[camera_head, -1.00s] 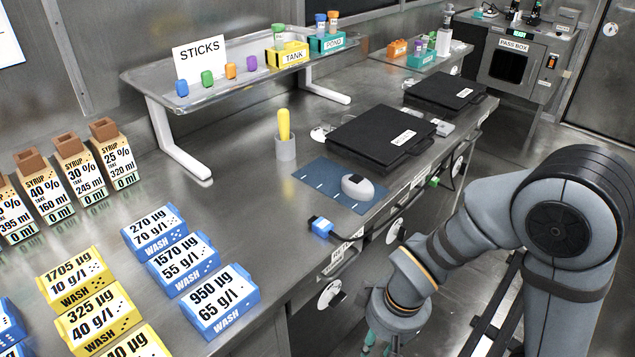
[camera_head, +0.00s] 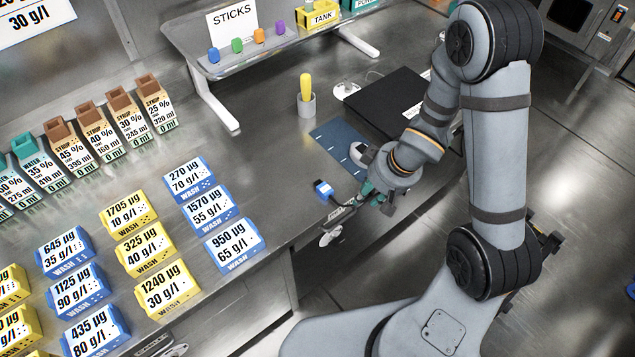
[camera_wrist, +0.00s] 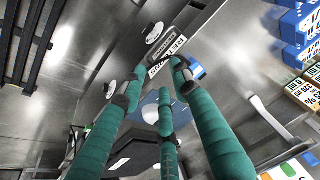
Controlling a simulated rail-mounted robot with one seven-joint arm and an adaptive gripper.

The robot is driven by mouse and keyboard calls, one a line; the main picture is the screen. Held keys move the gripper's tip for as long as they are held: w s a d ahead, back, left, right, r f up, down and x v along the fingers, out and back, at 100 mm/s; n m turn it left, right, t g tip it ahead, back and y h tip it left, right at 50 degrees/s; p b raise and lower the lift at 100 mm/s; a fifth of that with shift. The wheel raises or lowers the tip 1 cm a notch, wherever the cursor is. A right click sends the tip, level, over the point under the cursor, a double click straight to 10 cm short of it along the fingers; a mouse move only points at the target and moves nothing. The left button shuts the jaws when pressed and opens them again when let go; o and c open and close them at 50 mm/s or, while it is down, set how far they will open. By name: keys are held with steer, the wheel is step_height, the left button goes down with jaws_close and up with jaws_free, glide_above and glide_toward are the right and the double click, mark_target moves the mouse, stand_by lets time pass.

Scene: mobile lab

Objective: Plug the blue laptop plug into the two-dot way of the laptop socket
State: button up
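The blue laptop plug (camera_head: 323,188) lies at the front edge of the steel bench, left of my gripper in the head view. In the wrist view a blue piece (camera_wrist: 197,71), likely the plug, shows partly behind a green fingertip. My gripper (camera_head: 368,193) is beside the bench's front edge, near the plug and apart from it in the head view. In the wrist view my gripper (camera_wrist: 158,84) has its green fingers spread, with nothing seen between them. The black laptop (camera_head: 385,102) is partly hidden by my arm. I cannot make out the two-dot socket way.
A blue mat (camera_head: 338,146) lies behind the plug, with a white mouse (camera_head: 360,155) partly behind my arm. A grey cup (camera_head: 306,104) holds a yellow stick. Blue and yellow labelled boxes (camera_head: 233,244) stand to the left. A labelled handle (camera_head: 341,214) juts from the bench front.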

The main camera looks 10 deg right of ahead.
steer(key=a+r+y, duration=0.1)
steer(key=a, duration=0.2)
steer(key=m+b, duration=0.1)
steer(key=b, duration=0.1)
glide_above(338, 203)
steer(key=s+d, duration=0.1)
steer(key=s, duration=0.1)
step_height(338, 203, down, 5)
steer(key=shift+t, duration=0.4)
steer(key=shift+d+x, duration=0.15)
steer(key=shift+x, duration=0.95)
steer(key=shift+d+x, duration=0.15)
steer(key=shift+x, duration=0.9)
steer(key=shift+f, duration=0.1)
steer(key=shift+c, duration=0.3)
jaws_close()
